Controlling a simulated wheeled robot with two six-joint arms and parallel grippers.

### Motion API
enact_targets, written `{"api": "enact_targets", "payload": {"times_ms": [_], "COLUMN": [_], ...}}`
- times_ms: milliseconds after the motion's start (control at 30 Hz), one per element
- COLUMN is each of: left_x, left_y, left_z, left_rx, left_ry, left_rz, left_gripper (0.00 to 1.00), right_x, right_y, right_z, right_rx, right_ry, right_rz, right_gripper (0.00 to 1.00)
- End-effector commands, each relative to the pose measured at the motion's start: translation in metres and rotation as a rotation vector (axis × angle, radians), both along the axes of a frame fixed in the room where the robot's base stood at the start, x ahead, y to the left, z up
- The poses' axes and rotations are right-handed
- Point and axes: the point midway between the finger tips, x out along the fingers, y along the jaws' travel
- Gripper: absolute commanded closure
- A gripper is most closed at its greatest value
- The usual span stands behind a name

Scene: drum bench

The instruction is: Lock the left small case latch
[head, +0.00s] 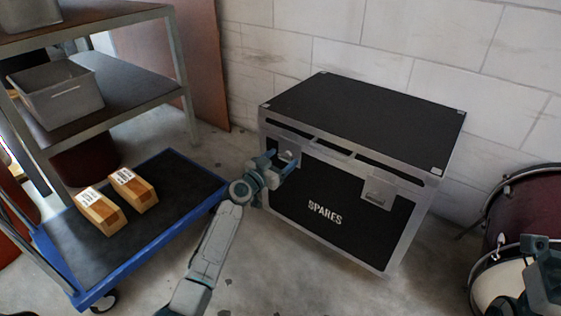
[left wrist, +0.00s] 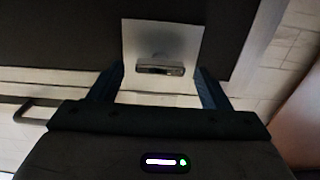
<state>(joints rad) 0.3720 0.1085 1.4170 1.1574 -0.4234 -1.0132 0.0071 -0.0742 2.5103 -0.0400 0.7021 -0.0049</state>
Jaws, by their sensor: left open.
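A black case with silver edges (head: 325,185), marked SPARES, stands on the floor by the wall with its lid down. The left latch (head: 288,156) is on its front face near the upper left, partly hidden by my left gripper (head: 284,162). In the left wrist view the latch shows as a pale plate with a short metal bar (left wrist: 160,69). My left gripper (left wrist: 160,85) is open, with one finger to each side of the bar and a visible gap. The right latch (head: 377,192) is on the same face. Part of my right arm shows at lower right; its fingers cannot be made out.
A blue-edged cart (head: 150,250) with two cardboard boxes (head: 115,200) stands at left. A shelf with a grey bin (head: 58,92) is behind it. Drums (head: 505,215) stand at the right. Bare floor (head: 290,275) lies before the case.

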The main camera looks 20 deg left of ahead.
Motion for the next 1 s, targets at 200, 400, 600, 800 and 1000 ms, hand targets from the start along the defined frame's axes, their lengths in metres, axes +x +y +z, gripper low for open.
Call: {"api": "enact_targets", "payload": {"times_ms": [200,400,600,800,1000], "left_x": [0.0019,0.0017,0.0016,0.0016,0.0016], "left_y": [-0.0007,-0.0005,-0.0005,-0.0004,0.0001], "left_z": [0.0006,0.0004,0.0003,0.0001,-0.0002], "left_rx": [0.000,0.000,0.000,-0.025,-0.112], "left_ry": [0.000,0.000,0.000,0.009,0.041], "left_rz": [0.000,0.000,0.000,0.000,0.000], "left_gripper": [0.29,0.53,0.74,0.74,0.74], "right_x": [0.0003,0.0002,0.0001,0.0002,0.0009], "right_y": [-0.0003,-0.0003,-0.0003,-0.0002,-0.0004], "right_z": [0.0010,0.0010,0.0009,0.0006,0.0006], "right_rx": [0.003,0.003,0.003,0.003,0.005], "right_ry": [-0.002,-0.003,-0.003,-0.003,-0.001], "right_rz": [0.001,0.001,0.000,0.001,0.001], "right_gripper": [0.64,0.64,0.64,0.64,0.64]}}
